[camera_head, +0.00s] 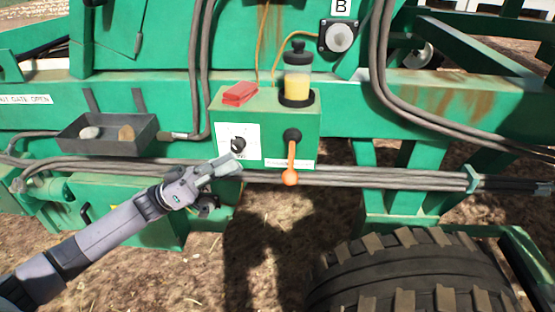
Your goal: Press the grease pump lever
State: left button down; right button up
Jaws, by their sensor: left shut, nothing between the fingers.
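The grease pump lever (291,165) is an orange handle with a round ball end. It hangs down from a black pivot on the front of a green box (263,125). A clear reservoir with yellow grease (297,83) and a black cap stands on top of the box. My left gripper (232,165) is shut and empty. My right gripper is not in view.
A red block (240,93) sits on the box's top left. A dark tray (107,144) with two stones is mounted at the left. A large tyre (410,275) fills the lower right. Bare soil lies below the machine.

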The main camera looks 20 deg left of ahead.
pick_arm(q)
jog(key=p+x, duration=0.5)
jog(key=x, duration=0.5)
jog(key=f, duration=0.2)
jog(key=d+f, duration=0.1)
jog(key=f, duration=0.1)
jog(key=shift+s+p, duration=0.2)
jog(key=shift+p, duration=0.1)
notch_tip(320, 180, down, 8)
jog(key=m+g+h+b, duration=0.1)
jog(key=m+g+b, duration=0.6)
jog(key=b, duration=0.8)
jog(key=shift+w+m, duration=0.2)
jog(key=shift+m, duration=1.5)
jog(key=shift+a+f, duration=0.1)
